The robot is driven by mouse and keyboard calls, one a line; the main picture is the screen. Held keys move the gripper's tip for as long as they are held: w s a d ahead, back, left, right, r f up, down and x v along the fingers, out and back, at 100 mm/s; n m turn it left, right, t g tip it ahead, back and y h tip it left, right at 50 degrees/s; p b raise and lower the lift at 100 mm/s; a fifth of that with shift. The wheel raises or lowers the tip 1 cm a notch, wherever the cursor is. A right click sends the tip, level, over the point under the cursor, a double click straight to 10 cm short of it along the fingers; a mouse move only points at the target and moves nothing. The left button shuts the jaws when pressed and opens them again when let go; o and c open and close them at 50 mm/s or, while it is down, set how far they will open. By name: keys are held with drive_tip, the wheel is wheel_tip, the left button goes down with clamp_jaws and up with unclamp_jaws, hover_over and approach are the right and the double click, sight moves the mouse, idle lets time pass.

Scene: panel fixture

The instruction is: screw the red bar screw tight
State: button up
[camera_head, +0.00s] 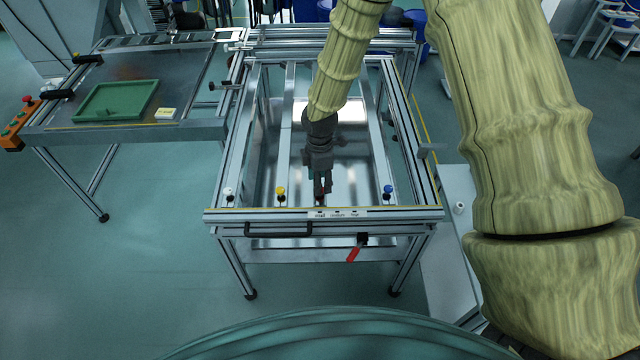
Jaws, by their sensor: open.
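My gripper (321,186) points down over the front rail of the metal frame, with its jaws open. A small dark reddish piece (319,198) shows at the fingertips, in the row between the yellow-topped screw and the blue-topped screw; it appears to be the red bar screw. The fingers hide most of it. I cannot tell whether they touch it or how far it is screwed in.
White (229,191), yellow (280,190) and blue (388,189) screws stand along the front rail (240,214). A green tray (116,101) lies on the left table.

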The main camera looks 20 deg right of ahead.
drive_tip(key=shift+f, duration=1.25)
clamp_jaws()
